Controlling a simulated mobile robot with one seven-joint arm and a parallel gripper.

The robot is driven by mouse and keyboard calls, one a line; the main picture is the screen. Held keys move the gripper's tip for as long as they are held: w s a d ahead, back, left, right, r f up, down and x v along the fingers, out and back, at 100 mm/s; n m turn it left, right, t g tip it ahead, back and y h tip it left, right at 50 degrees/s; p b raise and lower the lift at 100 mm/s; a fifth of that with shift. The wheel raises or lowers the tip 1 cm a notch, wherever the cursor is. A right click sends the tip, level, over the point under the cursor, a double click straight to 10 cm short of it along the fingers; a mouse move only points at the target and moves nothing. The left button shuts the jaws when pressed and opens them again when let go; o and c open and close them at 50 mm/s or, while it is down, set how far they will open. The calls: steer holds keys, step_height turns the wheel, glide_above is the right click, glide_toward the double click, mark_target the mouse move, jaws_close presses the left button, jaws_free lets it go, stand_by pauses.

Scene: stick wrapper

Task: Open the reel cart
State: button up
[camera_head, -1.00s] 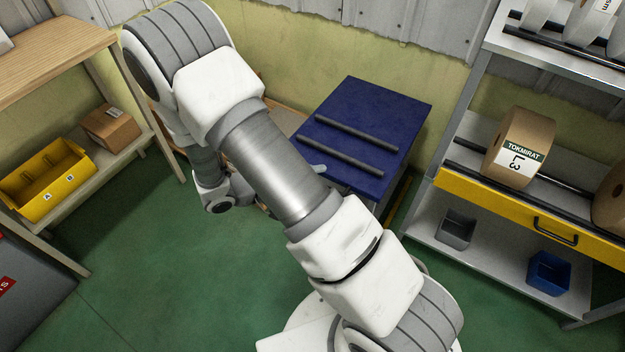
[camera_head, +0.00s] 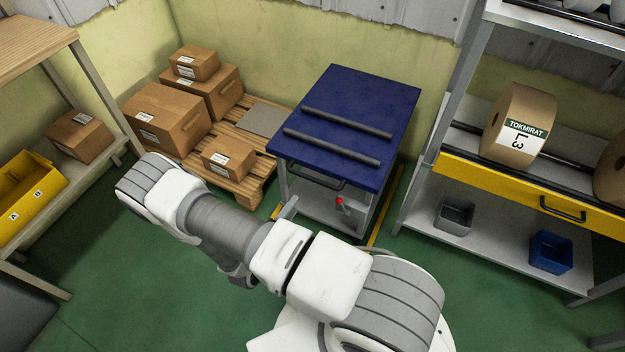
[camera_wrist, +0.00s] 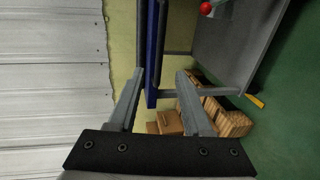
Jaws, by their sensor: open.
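The reel cart has a dark blue top (camera_head: 375,105) with two dark rollers, and it stands against the back wall in the head view. A black bar handle (camera_head: 318,180) runs under its front edge, and a red knob (camera_head: 339,201) sits below. In the wrist view the blue top (camera_wrist: 152,55) is seen edge-on, with the black handle (camera_wrist: 160,45) beside it and the red knob (camera_wrist: 206,8) at the top. My gripper (camera_wrist: 157,88) is open and empty; its fingers lie either side of the blue edge and handle in the picture. Contact cannot be told.
A wooden pallet (camera_head: 256,187) with several cardboard boxes stands left of the cart. A shelf rack with a yellow drawer (camera_head: 480,184) and a paper reel (camera_head: 519,126) stands close on the right.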

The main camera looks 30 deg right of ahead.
mark_target(312, 180)
steer(key=b+x, duration=0.3)
steer(key=x, duration=1.1)
steer(key=shift+w+d, duration=0.15)
steer(key=shift+d, duration=0.1)
steer(key=shift+r, duration=0.1)
jaws_close()
stand_by(0.6)
